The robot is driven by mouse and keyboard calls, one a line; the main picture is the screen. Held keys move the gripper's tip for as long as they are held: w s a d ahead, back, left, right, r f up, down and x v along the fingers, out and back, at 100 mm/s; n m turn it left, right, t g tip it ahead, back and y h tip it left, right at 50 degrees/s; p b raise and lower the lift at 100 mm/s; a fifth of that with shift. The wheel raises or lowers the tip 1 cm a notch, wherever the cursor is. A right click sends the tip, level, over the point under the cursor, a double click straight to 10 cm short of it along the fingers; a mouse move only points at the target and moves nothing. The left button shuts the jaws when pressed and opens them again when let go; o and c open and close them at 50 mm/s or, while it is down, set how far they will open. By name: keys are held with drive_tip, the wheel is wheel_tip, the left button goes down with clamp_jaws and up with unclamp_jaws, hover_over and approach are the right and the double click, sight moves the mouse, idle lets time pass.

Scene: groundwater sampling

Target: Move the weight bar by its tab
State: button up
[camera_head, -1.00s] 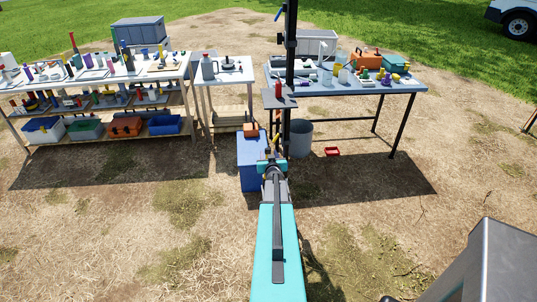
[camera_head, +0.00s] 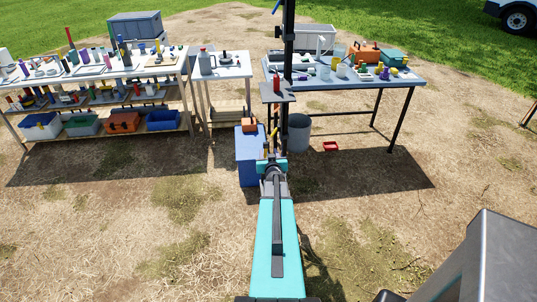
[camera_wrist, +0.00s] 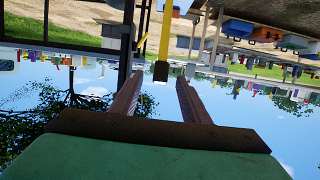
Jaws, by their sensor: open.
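My gripper (camera_wrist: 160,78) is open in the wrist view, its two brown fingers apart and pointing away from the camera. A yellow bar (camera_wrist: 166,36) with a black end block (camera_wrist: 161,71) appears between the fingertips; whether it lies between them or beyond them I cannot tell. I cannot tell if this is the weight bar, and no tab can be made out. In the head view my gripper (camera_head: 269,156) is small, at the far end of my teal arm, in front of the dark upright post (camera_head: 289,60) and the blue box (camera_head: 249,160).
A grey bucket (camera_head: 299,135) and a red tray (camera_head: 330,146) are on the ground by the post. A crowded shelf bench (camera_head: 188,66) stands left, a small table (camera_head: 236,71) beside it, and a grey table (camera_head: 412,80) right. The foreground dirt is mostly clear.

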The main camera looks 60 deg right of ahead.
drive_tip(key=shift+m, duration=0.3)
drive_tip(key=c, duration=1)
drive_tip(key=shift+w+a+r+m, duration=0.15)
drive_tip(key=shift+w+r+m, duration=0.15)
drive_tip(key=shift+r+m, duration=0.25)
clamp_jaws()
drive_tip(key=s+a+r+m+t+h+b, duration=0.1)
drive_tip(key=a+r+m+t+h+b, duration=0.3)
drive_tip(key=m+b, duration=0.75)
drive_tip(key=s+a+f+m+h+b, duration=0.1)
drive_tip(key=s+f+m+b, duration=0.1)
drive_tip(key=f+b, duration=0.5)
drive_tip(key=s+a+f+m+t+h+b, duration=0.1)
drive_tip(key=f+b, duration=0.6)
drive_tip(key=b, duration=1.3)
drive_tip(key=shift+s+a+f+m+b, duration=0.25)
drive_tip(key=shift+s+f+m+b, duration=0.05)
drive_tip(key=shift+s+m, duration=0.7)
